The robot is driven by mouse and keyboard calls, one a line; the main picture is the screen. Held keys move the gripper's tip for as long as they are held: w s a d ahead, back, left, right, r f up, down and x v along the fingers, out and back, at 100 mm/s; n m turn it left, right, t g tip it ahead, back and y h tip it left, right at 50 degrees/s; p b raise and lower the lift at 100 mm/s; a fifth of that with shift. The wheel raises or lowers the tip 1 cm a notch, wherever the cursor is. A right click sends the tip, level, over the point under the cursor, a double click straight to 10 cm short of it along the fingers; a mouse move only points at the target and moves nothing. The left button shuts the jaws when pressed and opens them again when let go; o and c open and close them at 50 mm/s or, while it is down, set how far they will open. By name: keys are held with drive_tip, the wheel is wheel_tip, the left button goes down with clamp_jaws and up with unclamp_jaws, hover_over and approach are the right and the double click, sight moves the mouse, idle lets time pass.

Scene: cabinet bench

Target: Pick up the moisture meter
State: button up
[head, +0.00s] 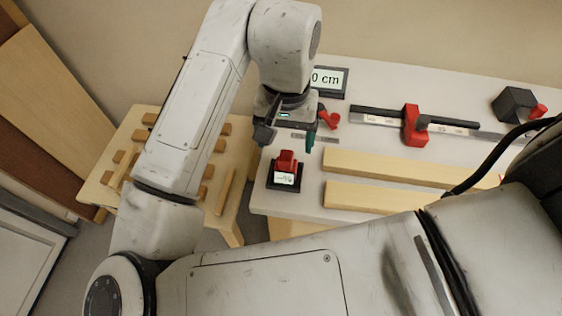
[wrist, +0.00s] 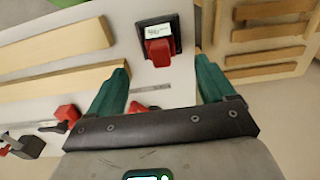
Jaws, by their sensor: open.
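The likely moisture meter is a small device with a red body and a white display (head: 286,172); it sits on a dark square base near the left end of the bench. In the wrist view this red device (wrist: 158,52) lies beyond the fingertips, roughly midway between them. My gripper (head: 290,140) is above the bench, just behind and above the device in the head view. In the wrist view its two green fingers (wrist: 160,72) are spread apart with nothing between them. The device is apart from the fingers.
Two pale wooden strips (head: 400,167) lie right of the device. A red-and-grey sliding gauge (head: 412,125), a display reading "0 cm" (head: 327,80) and a dark block (head: 515,104) stand farther back. A slatted wooden rack (head: 130,165) stands left of the bench.

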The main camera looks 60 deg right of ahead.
sight(286, 157)
wheel_tip(286, 157, down, 5)
drive_tip(key=shift+f, duration=0.1)
drive_tip(key=shift+w+d+f+p, duration=0.1)
drive_tip(key=shift+d+f+p, duration=0.15)
drive_tip(key=shift+f, duration=1.15)
drive_tip(key=shift+d+f+p, duration=0.15)
drive_tip(key=shift+d+f, duration=0.05)
drive_tip(key=shift+f, duration=1.15)
drive_tip(key=c, duration=1.2)
drive_tip(key=shift+c, duration=0.2)
drive_tip(key=shift+r, duration=0.1)
